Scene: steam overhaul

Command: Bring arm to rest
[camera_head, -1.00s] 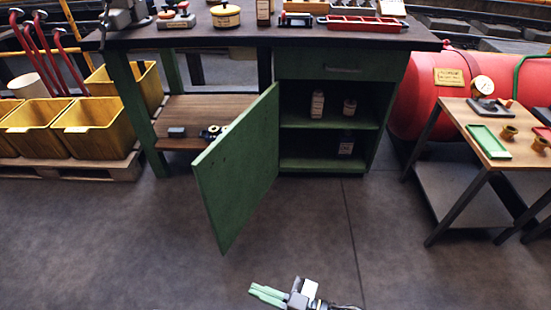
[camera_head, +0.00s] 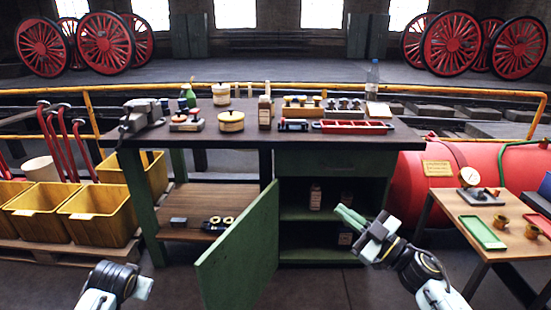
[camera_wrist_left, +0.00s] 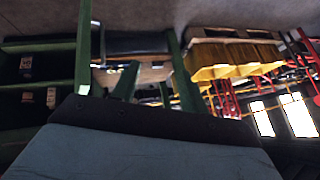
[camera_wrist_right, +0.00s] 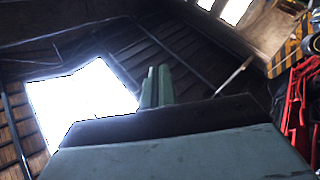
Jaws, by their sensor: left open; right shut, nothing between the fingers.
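My right gripper (camera_head: 345,213) is shut and empty, its two green fingers side by side. In the head view it is raised in front of the open cupboard part of the green workbench (camera_head: 340,163), pointing up and left. The right wrist view shows the closed fingers (camera_wrist_right: 157,85) against the roof and a bright window. My left arm (camera_head: 112,280) shows at the bottom left of the head view, with its fingers not clearly visible there. The left wrist view shows the left gripper (camera_wrist_left: 130,60) with its green fingers wide apart and nothing held between them.
The open green cupboard door (camera_head: 240,250) juts out between my arms. Yellow bins (camera_head: 100,215) stand on a pallet at left. A side table (camera_head: 470,235) with a green tray (camera_head: 482,232) and a red tank (camera_head: 405,180) are at right. Bottles and tools cover the benchtop.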

